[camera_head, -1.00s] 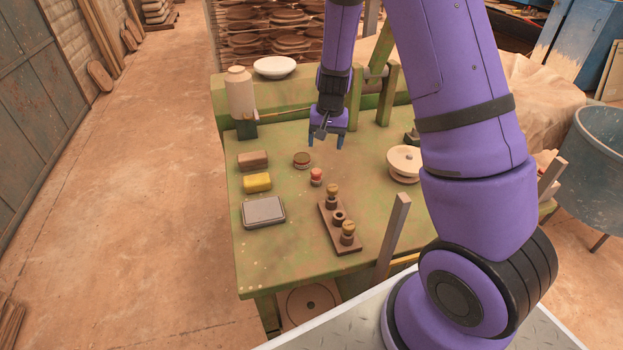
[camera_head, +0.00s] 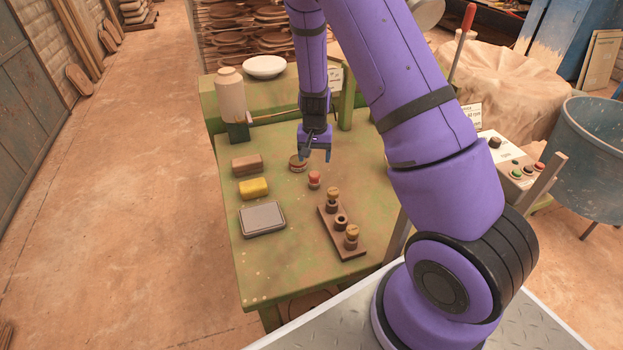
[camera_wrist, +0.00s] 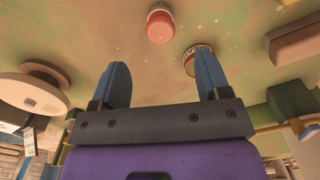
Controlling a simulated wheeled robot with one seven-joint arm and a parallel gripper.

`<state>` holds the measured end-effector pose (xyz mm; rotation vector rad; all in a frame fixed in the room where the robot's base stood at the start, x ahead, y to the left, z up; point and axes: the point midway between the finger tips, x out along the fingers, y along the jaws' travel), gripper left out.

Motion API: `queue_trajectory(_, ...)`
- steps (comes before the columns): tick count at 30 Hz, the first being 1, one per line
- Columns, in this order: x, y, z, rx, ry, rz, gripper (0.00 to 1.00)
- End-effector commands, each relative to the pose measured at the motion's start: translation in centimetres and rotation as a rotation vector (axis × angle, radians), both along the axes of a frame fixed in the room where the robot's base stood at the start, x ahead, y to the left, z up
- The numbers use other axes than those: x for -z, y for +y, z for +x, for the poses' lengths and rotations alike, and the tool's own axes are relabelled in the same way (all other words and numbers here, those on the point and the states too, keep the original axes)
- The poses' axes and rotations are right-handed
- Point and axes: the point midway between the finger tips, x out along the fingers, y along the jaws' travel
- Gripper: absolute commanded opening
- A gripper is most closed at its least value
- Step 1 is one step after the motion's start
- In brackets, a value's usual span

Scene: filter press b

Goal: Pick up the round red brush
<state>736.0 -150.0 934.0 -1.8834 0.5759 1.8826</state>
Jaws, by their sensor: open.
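A small round red piece (camera_head: 314,179), which looks like the round red brush, stands on the green table (camera_head: 290,265). In the wrist view the red brush (camera_wrist: 160,25) shows at the top, ahead of the fingers and roughly centred between them. My gripper (camera_head: 316,155) is open and empty above the table, behind the brush in the head view. In the wrist view the gripper's blue fingers (camera_wrist: 162,75) are wide apart and not touching the brush.
A round labelled tin (camera_head: 297,165) stands close to my gripper's left finger. A brown block (camera_head: 246,164), yellow sponge (camera_head: 253,189) and grey flat box (camera_head: 262,219) lie left.

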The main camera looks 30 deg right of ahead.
Motion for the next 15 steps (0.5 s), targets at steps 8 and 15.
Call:
queue_trajectory(8, 4.0, 0.0, 0.0, 0.0, 0.002, 0.0, 0.7)
queue_trajectory(15, 5.5, 0.0, -0.1, -0.001, 0.002, 0.0, 0.7)
